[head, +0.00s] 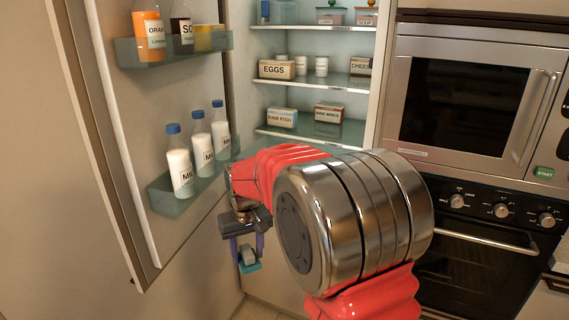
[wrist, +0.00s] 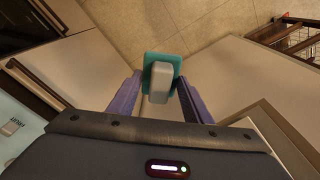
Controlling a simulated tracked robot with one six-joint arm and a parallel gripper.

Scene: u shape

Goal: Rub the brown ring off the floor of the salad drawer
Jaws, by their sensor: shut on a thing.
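My gripper (head: 247,245) hangs in front of the open fridge, its purple fingers pointing down. It is shut on a small scrubber, a teal pad with a pale grey block as its handle. The scrubber shows below the fingers in the head view (head: 250,267) and between them in the wrist view (wrist: 160,78). Below the scrubber, the wrist view shows pale panels and tiled floor. I cannot make out the salad drawer or the brown ring in either view; my arm covers the lower part of the fridge.
The open fridge door (head: 125,200) stands at left, with milk bottles (head: 202,152) in its lower rack (head: 165,203). Fridge shelves (head: 300,84) hold eggs (head: 276,69), raw fish (head: 282,117) and other boxes. An oven (head: 480,235) and a microwave (head: 465,105) are at right.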

